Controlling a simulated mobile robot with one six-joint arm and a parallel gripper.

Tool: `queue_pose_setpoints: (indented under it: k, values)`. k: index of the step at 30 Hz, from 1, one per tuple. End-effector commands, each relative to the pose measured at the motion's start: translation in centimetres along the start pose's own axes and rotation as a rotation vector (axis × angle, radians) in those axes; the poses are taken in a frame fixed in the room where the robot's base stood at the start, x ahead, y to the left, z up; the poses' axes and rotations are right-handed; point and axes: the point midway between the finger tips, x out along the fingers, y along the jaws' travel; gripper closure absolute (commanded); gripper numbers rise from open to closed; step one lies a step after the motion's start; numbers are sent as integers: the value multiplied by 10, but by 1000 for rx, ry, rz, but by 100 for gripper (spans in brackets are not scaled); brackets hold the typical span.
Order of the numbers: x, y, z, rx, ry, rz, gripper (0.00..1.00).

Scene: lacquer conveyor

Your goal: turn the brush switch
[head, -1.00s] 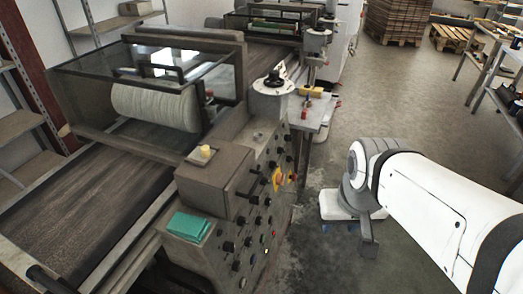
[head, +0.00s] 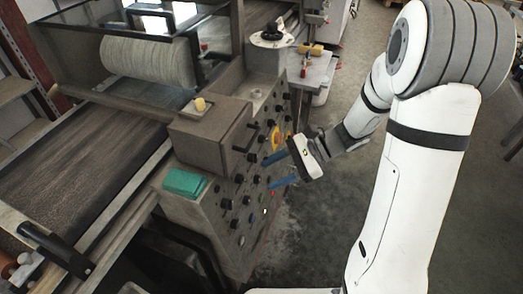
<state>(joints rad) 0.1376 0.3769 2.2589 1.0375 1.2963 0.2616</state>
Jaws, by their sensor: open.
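The control panel (head: 232,215) is the sloping side of the conveyor machine and carries several black knobs and small buttons. I cannot tell which of the knobs is the brush switch. My gripper (head: 276,171) is in front of the panel, its two blue-tipped fingers spread apart and pointing left at the knobs. Nothing is seen between the fingers. I cannot tell whether the fingertips touch the panel. The gripper and its fingers hide part of the panel's right side.
The machine has a brown belt (head: 85,165) and a pale roller brush (head: 148,61). A teal cloth or pad (head: 185,183) and a box with a yellow button (head: 200,104) sit on top. A small side table (head: 313,72) stands behind. The floor at right is clear.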

Motion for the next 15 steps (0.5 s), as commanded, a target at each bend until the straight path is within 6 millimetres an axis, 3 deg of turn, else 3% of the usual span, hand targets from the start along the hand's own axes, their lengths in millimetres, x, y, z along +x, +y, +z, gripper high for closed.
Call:
queue_pose_setpoints:
  k: [1,7,12,15]
  values:
    - [7,-10,-19,84,-63,-49,51]
    - [18,-52,-81,380,-297,-277,51]
    - [19,-72,-132,555,-434,-433,51]
    - [18,-77,-151,613,-480,-492,51]
